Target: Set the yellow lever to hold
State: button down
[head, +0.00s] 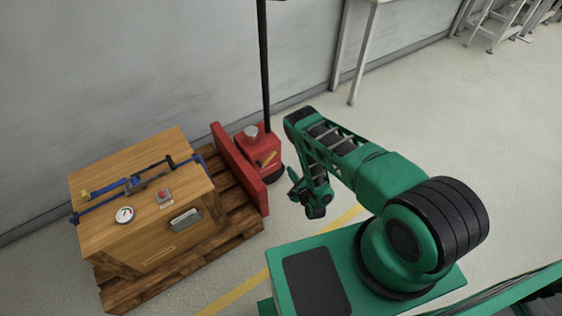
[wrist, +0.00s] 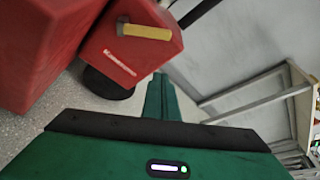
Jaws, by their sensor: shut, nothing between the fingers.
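The yellow lever (head: 268,158) is on the face of the red pallet truck housing (head: 257,143). In the head view it slants up to the right. In the wrist view the lever (wrist: 144,31) is a short yellow bar near the top, lying almost level in the picture. No position marks for the lever can be read. My gripper (head: 293,174) is shut and empty, to the right of the housing and apart from it. In the wrist view its closed fingers (wrist: 158,78) end below and right of the lever, touching nothing visible.
A wooden crate (head: 150,240) with blue clamps, a gauge and a red button stands on a pallet (head: 240,216) at the left. A black pole (head: 263,65) rises from the truck. A table leg (head: 362,55) stands behind.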

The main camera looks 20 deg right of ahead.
jog(key=w+a, duration=0.3)
jog(key=w, duration=0.5)
jog(key=shift+w+a+r, duration=0.2)
jog(key=shift+w+r, duration=0.1)
jog(key=shift+w, duration=0.05)
dwell(0.5)
